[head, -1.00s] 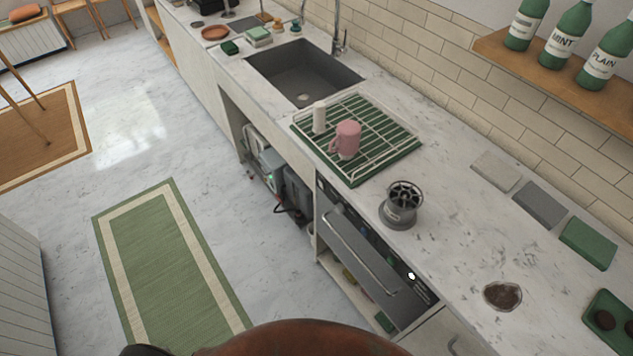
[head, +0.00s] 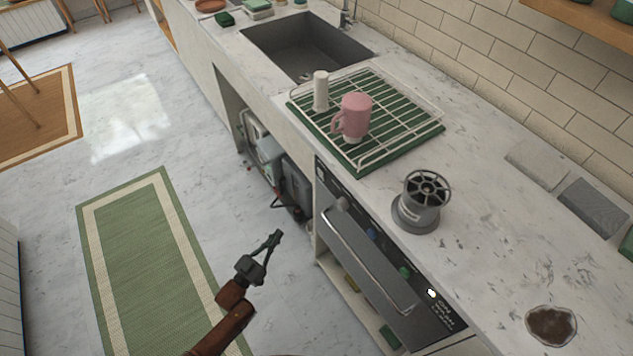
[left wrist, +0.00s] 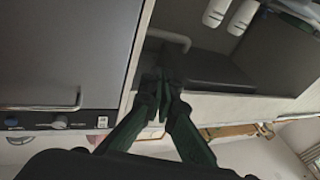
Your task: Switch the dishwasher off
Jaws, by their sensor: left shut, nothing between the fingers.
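The dishwasher (head: 358,290) is a dark-fronted appliance under the counter in the head view, with a long bar handle (head: 365,265).
The counter above holds a drying rack (head: 398,147) with a pink mug (head: 354,116) and a white cup, plus a grey round device (head: 420,203). An open bay with grey equipment (head: 297,185) adjoins the dishwasher. Free floor and a green rug (head: 150,265) lie left.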

